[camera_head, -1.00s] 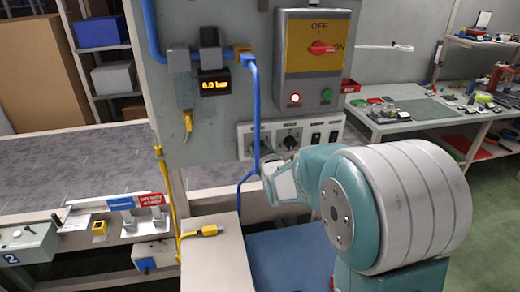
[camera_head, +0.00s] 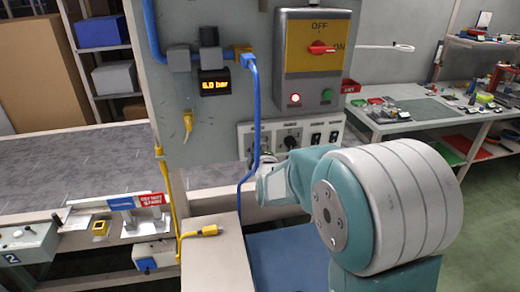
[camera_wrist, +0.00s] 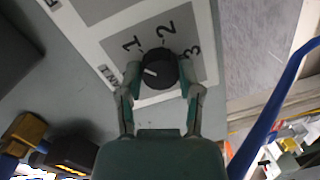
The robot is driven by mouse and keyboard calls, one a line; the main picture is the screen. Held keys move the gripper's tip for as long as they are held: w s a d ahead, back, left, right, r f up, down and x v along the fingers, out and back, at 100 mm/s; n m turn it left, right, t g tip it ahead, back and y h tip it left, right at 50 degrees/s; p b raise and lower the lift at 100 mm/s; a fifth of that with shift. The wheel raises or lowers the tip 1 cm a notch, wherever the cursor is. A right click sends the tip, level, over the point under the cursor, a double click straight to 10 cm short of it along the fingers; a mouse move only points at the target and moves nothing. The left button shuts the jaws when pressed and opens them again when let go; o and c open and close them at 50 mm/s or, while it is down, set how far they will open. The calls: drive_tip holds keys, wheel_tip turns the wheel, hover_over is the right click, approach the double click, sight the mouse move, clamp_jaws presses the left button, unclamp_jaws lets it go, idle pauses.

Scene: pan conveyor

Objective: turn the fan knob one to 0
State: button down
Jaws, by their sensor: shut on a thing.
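A round black knob (camera_wrist: 158,70) with a white pointer mark sits on a grey plate marked 1, 2 and 3 in the wrist view. The pointer faces left, below the 1. Lettering beside it looks like "FAN". No 0 is readable; that part of the dial is partly covered by my fingers. My gripper (camera_wrist: 159,78) has one finger on each side of the knob and is shut on it. In the head view the white control panel (camera_head: 335,121) is on the grey board, and my gripper (camera_head: 262,162) is at its left part, partly behind the blue cable.
A blue cable (camera_head: 253,105) hangs in front of the panel's left part. A switch box (camera_head: 315,60) with a red rotary handle is above. A pressure display (camera_head: 214,83) reads 6.0 bar. A yellow cable (camera_head: 172,205) hangs lower left. A bench (camera_head: 400,118) stands at the right.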

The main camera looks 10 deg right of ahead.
drive_tip(key=shift+a+f+n+t+h, duration=0.1)
drive_tip(key=shift+f+n+t+h, duration=0.1)
drive_tip(key=shift+n, duration=2.3)
drive_tip(key=shift+a+f+n+t+h, duration=0.1)
drive_tip(key=shift+f+n, duration=0.1)
drive_tip(key=shift+n, duration=2.3)
drive_tip(key=shift+c, duration=1.3)
unclamp_jaws()
drive_tip(key=shift+r, duration=0.15)
drive_tip(key=shift+s, duration=0.1)
